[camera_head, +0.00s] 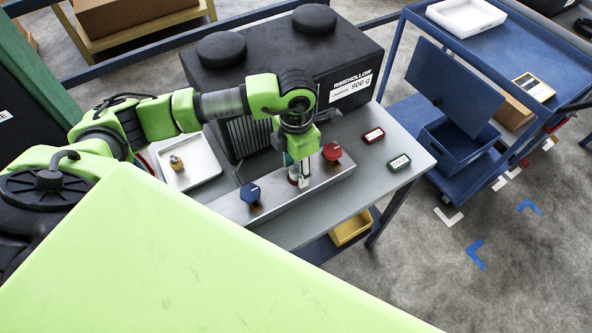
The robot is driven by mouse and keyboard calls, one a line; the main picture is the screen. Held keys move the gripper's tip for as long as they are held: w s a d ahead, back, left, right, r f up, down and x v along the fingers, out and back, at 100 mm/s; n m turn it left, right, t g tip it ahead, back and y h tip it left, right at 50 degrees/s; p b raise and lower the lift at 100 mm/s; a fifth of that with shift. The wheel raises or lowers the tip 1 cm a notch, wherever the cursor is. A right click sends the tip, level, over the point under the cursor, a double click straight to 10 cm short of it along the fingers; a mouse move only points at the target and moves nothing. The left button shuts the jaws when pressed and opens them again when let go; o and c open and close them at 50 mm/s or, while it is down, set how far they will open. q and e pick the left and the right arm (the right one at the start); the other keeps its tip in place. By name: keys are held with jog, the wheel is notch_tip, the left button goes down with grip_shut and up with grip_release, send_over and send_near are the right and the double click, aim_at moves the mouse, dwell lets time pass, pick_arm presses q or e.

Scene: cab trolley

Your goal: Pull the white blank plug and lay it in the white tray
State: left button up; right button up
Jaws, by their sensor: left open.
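My left gripper (300,170) points down over the grey bar (285,196) on the table, between a blue-topped plug (250,190) and a red-topped plug (331,152). Its jaws are open around or just above the white blank plug (304,183), mostly hidden by the fingers. I cannot tell whether they touch it. A white tray (203,176) lies on the table left of the bar, with a small brass-coloured part (177,162) in it. Another white tray (449,20) sits on the blue trolley. My right gripper is not in view.
A big black machine (345,62) stands behind the bar. A red-framed label (373,135) and a green-framed label (399,162) lie on the right of the table (415,150). The blue trolley (505,60) with a blue bin (452,150) stands further right.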

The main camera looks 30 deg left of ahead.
aim_at(296, 165)
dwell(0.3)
pick_arm(q)
jog(key=shift+c, duration=0.7)
grip_shut()
jog(key=shift+r, duration=0.1)
jog(key=shift+w+r, duration=0.1)
jog(key=shift+r, duration=0.25)
jog(key=shift+r+p, duration=1.6)
jog(key=shift+r, duration=0.95)
